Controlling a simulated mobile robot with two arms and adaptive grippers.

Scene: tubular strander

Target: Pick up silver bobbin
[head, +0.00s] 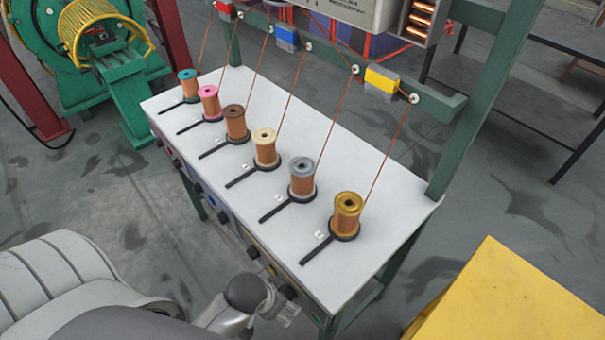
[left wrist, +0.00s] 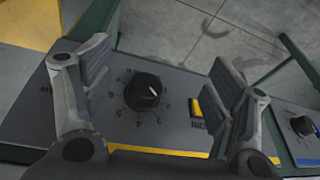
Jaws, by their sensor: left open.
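The silver bobbin (head: 302,180) has a grey-silver top flange and a copper-coloured winding. It stands upright on a black holder on the white table top (head: 215,205), between the cream bobbin (head: 265,148) and the gold bobbin (head: 347,214). My left arm comes in from the lower left, and its hand is low at the table's front edge, apart from the silver bobbin. In the left wrist view my left gripper (left wrist: 160,68) is open, with nothing held. Its fingers are spread over the front panel, with a black dial (left wrist: 143,91) behind the gap. No bobbin shows there. My right gripper is not in view.
Teal (head: 187,83), pink (head: 210,102) and brown (head: 235,122) bobbins stand farther along the row. Wires rise from the bobbins to a green frame (head: 465,120) behind. A yellow surface (head: 490,300) lies at lower right.

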